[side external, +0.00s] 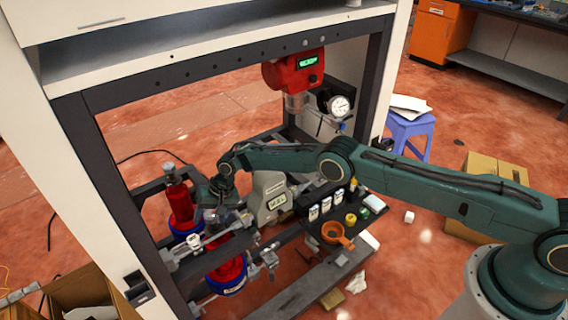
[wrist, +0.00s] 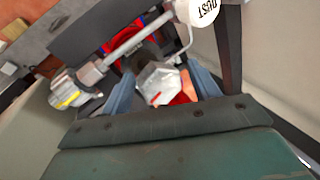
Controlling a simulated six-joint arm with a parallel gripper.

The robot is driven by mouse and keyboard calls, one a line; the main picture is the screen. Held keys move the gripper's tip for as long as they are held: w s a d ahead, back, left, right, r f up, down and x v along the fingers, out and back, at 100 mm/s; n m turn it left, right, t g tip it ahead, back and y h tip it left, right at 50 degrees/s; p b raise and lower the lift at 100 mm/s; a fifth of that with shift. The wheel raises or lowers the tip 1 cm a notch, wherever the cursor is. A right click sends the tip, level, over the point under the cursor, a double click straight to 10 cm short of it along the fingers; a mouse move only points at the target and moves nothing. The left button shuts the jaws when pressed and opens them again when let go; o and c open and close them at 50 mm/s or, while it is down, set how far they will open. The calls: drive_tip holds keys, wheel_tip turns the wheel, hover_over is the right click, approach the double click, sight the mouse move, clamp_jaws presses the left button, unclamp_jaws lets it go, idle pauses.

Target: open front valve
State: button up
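In the wrist view a pale hexagonal valve knob (wrist: 158,84) with a red mark sits between the two blue fingers of my gripper (wrist: 164,88). The fingers stand apart, with a visible gap on each side of the knob; I cannot tell how deep it lies between them. Behind it are a metal pipe (wrist: 128,42) and red and blue parts. In the side view my gripper (side external: 217,200) points down over the pipework between two red cylinders, the front one (side external: 228,272) and the rear one (side external: 180,204). The gripper and wrist partly hide the valves there.
A white cap marked DUST (wrist: 198,10) and a metal fitting (wrist: 75,88) flank the pipe. A dark frame post (side external: 118,185) stands left of the gripper. A black tray (side external: 318,228) with small bottles and an orange funnel (side external: 337,235) lies to the right, below my arm.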

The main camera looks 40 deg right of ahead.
drive_tip(key=shift+r, duration=0.1)
drive_tip(key=shift+a+r, duration=0.15)
drive_tip(key=shift+r, duration=3.3)
